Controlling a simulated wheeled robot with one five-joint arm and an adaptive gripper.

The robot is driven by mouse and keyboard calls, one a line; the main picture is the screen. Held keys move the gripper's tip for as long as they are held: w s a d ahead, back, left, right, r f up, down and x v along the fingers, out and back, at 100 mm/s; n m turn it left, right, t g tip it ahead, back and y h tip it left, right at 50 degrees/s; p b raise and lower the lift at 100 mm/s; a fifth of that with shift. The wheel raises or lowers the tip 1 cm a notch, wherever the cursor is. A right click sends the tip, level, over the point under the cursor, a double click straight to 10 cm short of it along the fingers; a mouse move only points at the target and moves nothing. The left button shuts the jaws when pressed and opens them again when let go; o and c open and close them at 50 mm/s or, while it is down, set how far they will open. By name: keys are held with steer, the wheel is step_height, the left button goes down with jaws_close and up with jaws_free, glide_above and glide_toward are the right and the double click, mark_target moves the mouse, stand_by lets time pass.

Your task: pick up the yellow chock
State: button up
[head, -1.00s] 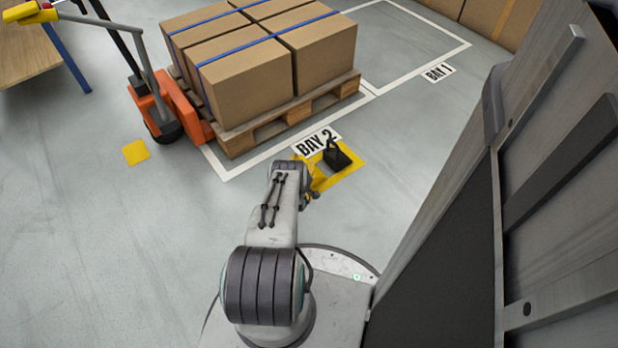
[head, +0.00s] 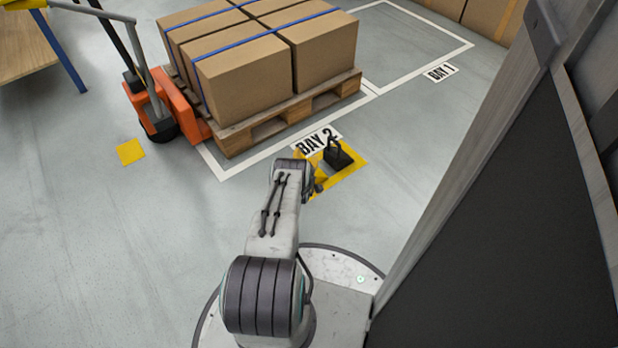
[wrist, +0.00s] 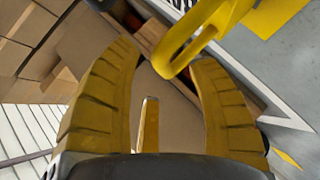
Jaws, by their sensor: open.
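The yellow chock (wrist: 205,35) shows in the wrist view as a yellow loop or handle at the top. Its lower end reaches between the two fingertips of my gripper (wrist: 167,60), which stand apart on either side of it. I cannot tell whether the fingers touch it. The rest of the chock runs out of the wrist view at the top.
A pallet (head: 235,142) with strapped cartons stands beyond my arm, with an orange pallet truck (head: 180,105) at its left. A large grey structure (head: 500,200) fills the right side. A flat yellow patch (head: 131,152) lies left. Open floor extends at the left.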

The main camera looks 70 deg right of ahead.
steer(key=shift+b+x, duration=1.15)
steer(key=shift+b, duration=0.05)
steer(key=shift+c, duration=0.3)
jaws_close()
steer(key=shift+r, duration=0.15)
